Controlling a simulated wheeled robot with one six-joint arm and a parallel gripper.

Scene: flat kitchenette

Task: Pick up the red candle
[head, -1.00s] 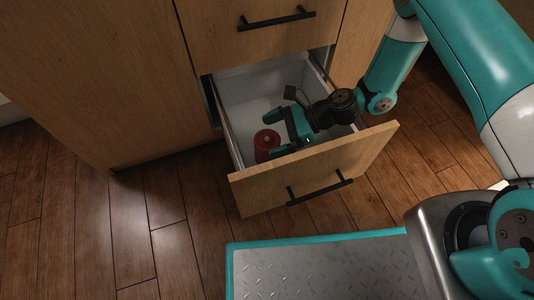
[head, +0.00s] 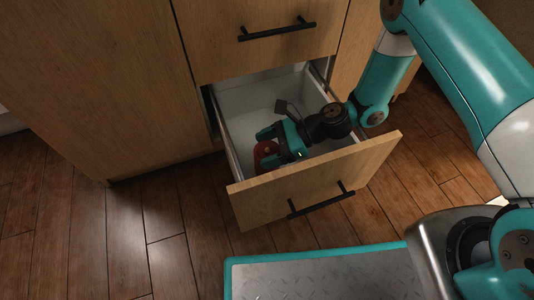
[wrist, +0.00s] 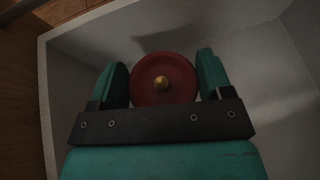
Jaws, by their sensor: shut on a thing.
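The red candle (wrist: 150,85) stands in the open lower drawer, near its left wall. In the head view the candle (head: 264,149) is partly hidden by my gripper. My gripper (wrist: 160,80) is down inside the drawer, with one teal finger on each side of the candle. It is shut on the candle. The candle's base is hidden, so I cannot tell whether it touches the drawer floor.
The lower drawer (head: 310,183) is pulled out, and its wooden front with a black handle (head: 320,198) faces me. The drawer holds no other object that I can see. A closed drawer (head: 262,40) is above it. Wooden floor (head: 130,240) lies free to the left.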

